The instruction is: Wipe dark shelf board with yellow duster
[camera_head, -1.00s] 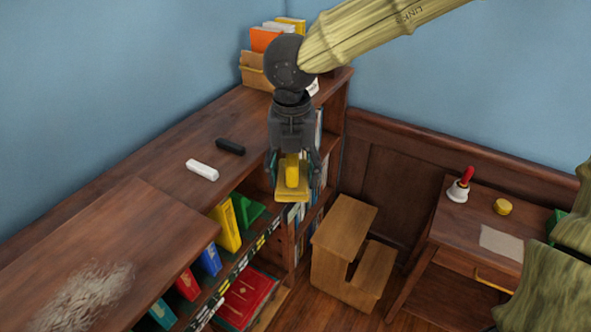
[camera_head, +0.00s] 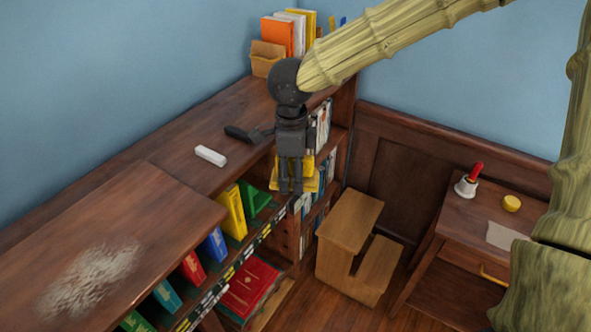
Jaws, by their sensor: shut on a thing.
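The dark shelf board (camera_head: 150,215) lies at the lower left, a flat brown board with a pale dusty patch (camera_head: 92,280) on it. My gripper (camera_head: 291,188) is shut on the yellow duster (camera_head: 309,178) and holds it in the air to the right of the board, in front of the bookcase. The fingers hide much of the duster. The duster is apart from the board and its dusty patch.
A white block (camera_head: 211,156) and a black one (camera_head: 238,133) lie on the bookcase top (camera_head: 185,140). Books (camera_head: 231,211) fill shelves below. A wooden step stool (camera_head: 350,230) and a side table (camera_head: 455,225) with a red-handled bell (camera_head: 467,185) stand right.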

